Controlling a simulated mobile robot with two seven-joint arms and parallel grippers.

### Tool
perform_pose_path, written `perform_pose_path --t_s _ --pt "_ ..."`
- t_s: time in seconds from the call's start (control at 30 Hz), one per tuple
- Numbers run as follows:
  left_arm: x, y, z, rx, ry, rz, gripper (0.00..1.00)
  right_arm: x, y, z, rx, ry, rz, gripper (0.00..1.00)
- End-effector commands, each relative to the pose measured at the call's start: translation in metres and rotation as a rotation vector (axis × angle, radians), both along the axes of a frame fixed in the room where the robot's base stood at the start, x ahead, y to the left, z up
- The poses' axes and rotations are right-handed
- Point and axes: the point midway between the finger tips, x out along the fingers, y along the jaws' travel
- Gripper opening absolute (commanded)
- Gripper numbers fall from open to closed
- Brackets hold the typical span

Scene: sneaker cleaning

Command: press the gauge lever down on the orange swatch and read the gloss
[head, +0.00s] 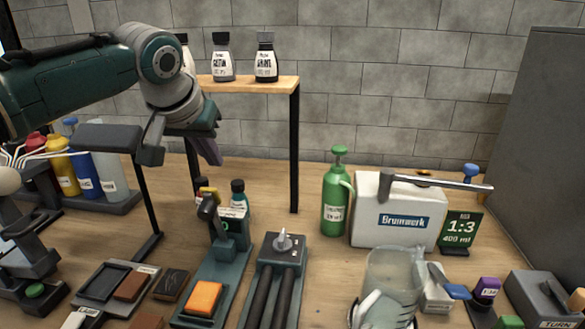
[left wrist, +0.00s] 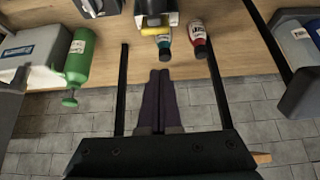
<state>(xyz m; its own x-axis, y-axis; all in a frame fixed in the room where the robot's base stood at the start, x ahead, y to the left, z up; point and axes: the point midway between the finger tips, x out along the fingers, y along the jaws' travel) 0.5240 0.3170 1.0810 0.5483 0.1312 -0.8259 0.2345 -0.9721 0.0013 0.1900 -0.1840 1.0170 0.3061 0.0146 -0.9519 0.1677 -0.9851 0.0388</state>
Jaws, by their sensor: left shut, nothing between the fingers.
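The gauge (head: 232,228) is a dark teal stand on the bench with a small display. The orange swatch (head: 203,297) lies on the front of the gauge's base, below and in front of the lever. My left gripper (head: 215,160) is shut and empty, in the air above and behind the gauge, apart from the lever. In the left wrist view its dark fingers (left wrist: 160,75) are together, and the yellow lever end (left wrist: 157,31) shows beyond them. I cannot read the display.
Small bottles (head: 238,193) stand just behind the gauge. A shelf (head: 250,85) with bottles rises behind, its black post near my gripper. A roller unit (head: 275,270) stands right of the gauge. A green bottle (head: 336,200) and a white Brunnwerk box (head: 400,235) stand farther right.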

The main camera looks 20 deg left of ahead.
Motion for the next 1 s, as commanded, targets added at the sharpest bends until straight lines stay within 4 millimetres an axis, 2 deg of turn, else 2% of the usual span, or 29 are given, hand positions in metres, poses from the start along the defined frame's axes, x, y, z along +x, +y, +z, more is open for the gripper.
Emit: perform_pose_path --t_s 0.1,0.27,0.4,0.6,0.77,1.0 --pt "0.008 0.001 -0.014 -0.001 0.002 0.001 0.00 0.000 0.001 -0.009 0.002 0.000 -0.001 0.44" --pt "0.016 0.003 -0.026 0.001 0.001 0.001 0.00 0.000 0.001 -0.016 0.005 0.001 -0.004 0.44" --pt "0.003 0.002 -0.024 0.004 0.003 -0.003 0.00 0.000 0.002 0.001 0.007 0.003 -0.004 0.44" --pt "-0.014 -0.003 -0.030 0.004 0.002 -0.002 0.00 0.000 0.002 0.014 0.007 0.001 -0.004 0.44" --pt "-0.022 -0.005 -0.034 0.002 0.003 -0.002 0.00 0.000 0.002 0.017 0.007 0.001 -0.004 0.44" --pt "-0.022 -0.005 -0.035 0.002 0.000 -0.001 0.00 0.000 0.002 0.017 0.008 0.000 -0.004 0.44"
